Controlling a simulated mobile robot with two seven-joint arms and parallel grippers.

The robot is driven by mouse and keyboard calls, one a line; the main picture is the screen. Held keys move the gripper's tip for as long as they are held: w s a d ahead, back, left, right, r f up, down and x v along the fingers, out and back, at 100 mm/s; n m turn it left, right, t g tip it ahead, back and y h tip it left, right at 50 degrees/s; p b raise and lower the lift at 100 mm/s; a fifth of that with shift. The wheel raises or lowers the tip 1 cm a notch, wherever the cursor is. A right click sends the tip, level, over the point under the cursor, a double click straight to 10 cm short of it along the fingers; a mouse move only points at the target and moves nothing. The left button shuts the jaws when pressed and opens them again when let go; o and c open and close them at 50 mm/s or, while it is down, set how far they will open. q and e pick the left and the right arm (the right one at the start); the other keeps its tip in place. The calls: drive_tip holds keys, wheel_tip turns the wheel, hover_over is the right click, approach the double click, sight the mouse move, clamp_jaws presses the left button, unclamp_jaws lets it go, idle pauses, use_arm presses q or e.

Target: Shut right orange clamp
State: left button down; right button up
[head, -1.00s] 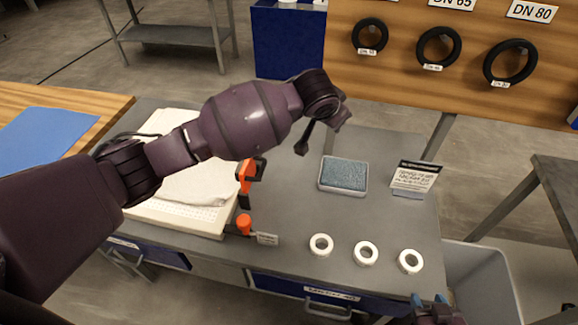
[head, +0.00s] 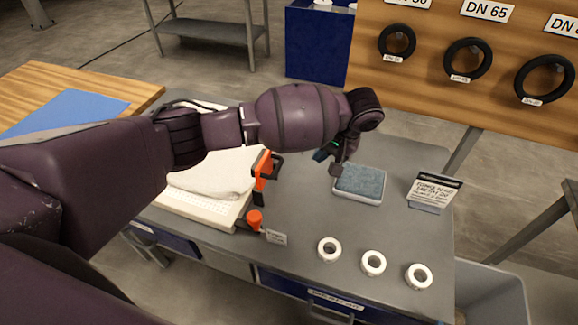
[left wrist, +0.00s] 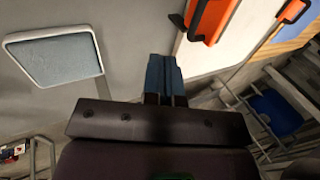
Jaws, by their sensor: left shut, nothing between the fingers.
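The right orange clamp (head: 263,172) is at the right edge of the white press plate (head: 200,208). Its orange lever stands up, and an orange knob (head: 254,220) sits lower, near the plate's front corner. My left gripper (head: 321,154) is to the right of the lever, above the grey table and apart from the clamp. In the left wrist view its blue fingers (left wrist: 164,74) are together and empty. Orange clamp parts (left wrist: 208,18) show at the top of that view, beyond the fingers. My left arm hides the back of the press. My right gripper is out of view.
A blue-grey pad in a tray (head: 360,182) lies just right of my left gripper. A small sign (head: 433,190) and several white rings (head: 373,263) stand on the right of the table. A pale cloth (head: 210,172) lies on the plate. The table between clamp and pad is clear.

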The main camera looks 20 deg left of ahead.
use_arm(q)
drive_tip(key=a+f+p, duration=0.1)
drive_tip(key=a+f, duration=0.7)
drive_tip(key=shift+w+a+f+p, duration=0.15)
drive_tip(key=shift+w+p, duration=0.05)
drive_tip(key=shift+p, duration=0.1)
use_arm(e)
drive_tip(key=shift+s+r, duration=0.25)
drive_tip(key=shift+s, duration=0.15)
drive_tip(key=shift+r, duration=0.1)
use_arm(q)
drive_tip(key=shift+w, duration=0.15)
